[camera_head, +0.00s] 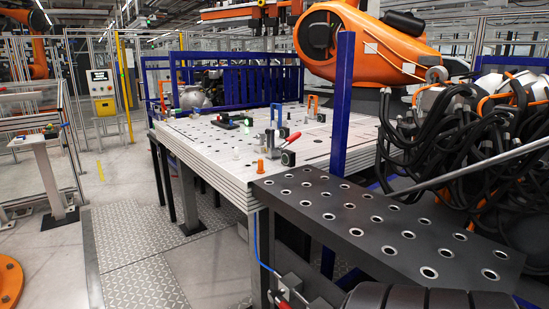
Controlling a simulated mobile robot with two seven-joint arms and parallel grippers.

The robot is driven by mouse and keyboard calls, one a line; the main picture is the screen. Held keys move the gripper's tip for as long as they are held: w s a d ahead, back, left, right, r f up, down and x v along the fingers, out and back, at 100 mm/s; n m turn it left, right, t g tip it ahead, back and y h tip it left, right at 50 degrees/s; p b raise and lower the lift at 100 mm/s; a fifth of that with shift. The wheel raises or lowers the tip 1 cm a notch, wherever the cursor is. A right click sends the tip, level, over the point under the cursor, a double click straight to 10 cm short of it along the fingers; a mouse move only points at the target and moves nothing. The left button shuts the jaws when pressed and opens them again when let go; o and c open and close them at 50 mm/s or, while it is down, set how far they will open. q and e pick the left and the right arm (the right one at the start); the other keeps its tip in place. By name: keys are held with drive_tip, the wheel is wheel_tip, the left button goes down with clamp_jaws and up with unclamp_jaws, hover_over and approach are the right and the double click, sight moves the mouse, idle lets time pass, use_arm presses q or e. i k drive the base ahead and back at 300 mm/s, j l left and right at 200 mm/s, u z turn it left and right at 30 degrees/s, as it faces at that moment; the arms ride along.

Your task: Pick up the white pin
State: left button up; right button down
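A small white pin-like piece (236,153) stands on the light perforated worktable (205,143), near its front left part. It is tiny in the head view, so I cannot be certain that it is the white pin. A small orange pin (261,166) stands upright to its right, close to the table's near corner. Neither of my grippers shows in the head view. No gripper is seen near the white piece.
Toggle clamps (271,138), a dark block (288,158) and a dark fixture (232,120) stand on the table. A dark perforated plate (350,215) adjoins its near right side. Blue posts (343,100) and black cables (455,140) crowd the right. Floor at left is open.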

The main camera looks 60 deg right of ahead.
sight(236, 152)
drive_tip(key=z, duration=1.85)
drive_tip(key=i+j+z, duration=0.15)
drive_tip(key=z, duration=0.3)
drive_tip(key=i+j+z, duration=0.3)
drive_tip(key=z, duration=0.15)
drive_tip(key=i+j+z, duration=0.15)
drive_tip(key=j+z, duration=0.15)
drive_tip(key=z, duration=0.2)
drive_tip(key=i+j+z, duration=0.1)
drive_tip(key=j, duration=0.4)
drive_tip(key=i+j+z, duration=0.15)
drive_tip(key=j, duration=0.35)
drive_tip(key=i+j+z, duration=0.1)
drive_tip(key=j, duration=0.45)
drive_tip(key=i+j+z, duration=0.1)
drive_tip(key=j, duration=0.45)
